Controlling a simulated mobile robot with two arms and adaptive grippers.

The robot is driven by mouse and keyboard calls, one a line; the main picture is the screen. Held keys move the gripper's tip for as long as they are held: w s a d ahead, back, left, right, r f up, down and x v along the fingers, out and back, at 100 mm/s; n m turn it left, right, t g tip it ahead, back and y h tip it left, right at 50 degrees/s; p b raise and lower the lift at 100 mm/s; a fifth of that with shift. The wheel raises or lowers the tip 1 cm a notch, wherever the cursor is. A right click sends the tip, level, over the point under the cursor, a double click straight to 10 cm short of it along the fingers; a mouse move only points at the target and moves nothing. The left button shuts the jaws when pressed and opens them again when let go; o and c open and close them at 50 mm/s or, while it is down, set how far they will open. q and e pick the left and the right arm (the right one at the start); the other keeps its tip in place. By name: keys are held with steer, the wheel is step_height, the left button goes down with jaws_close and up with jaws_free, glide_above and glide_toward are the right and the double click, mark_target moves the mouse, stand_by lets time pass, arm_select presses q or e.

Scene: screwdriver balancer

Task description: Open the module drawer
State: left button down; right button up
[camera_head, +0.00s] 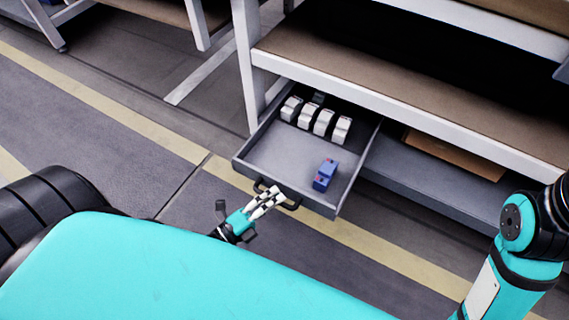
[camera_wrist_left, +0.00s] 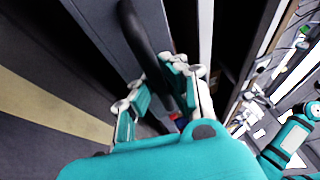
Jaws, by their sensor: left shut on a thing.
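The module drawer (camera_head: 270,160) is a grey drawer pulled out from under the workbench, standing open with its inside in view. It holds a row of several white modules (camera_head: 316,118) at the back and a blue module (camera_head: 325,175) nearer the front right. My left gripper (camera_head: 274,193) is at the drawer's front, shut on its dark handle (camera_head: 292,205). In the left wrist view the black handle bar (camera_wrist_left: 146,45) runs between the fingers (camera_wrist_left: 160,85). My right arm shows at the right edge of the head view, but its gripper is out of view.
The workbench (camera_head: 400,90) has a brown shelf and white frame above the drawer. A brown flat board (camera_head: 455,155) lies on the lower grey shelf to the right. The floor with yellow stripes (camera_head: 110,105) is clear to the left.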

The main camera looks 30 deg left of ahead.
arm_select(q)
steer(key=shift+s+a+f, duration=0.1)
steer(key=shift+s+f, duration=0.1)
steer(key=shift+s, duration=1.3)
steer(key=c, duration=1.3)
jaws_free()
steer(key=shift+r, duration=0.1)
steer(key=shift+c, duration=0.2)
steer(key=v, duration=1.2)
steer(key=shift+w+r, duration=0.1)
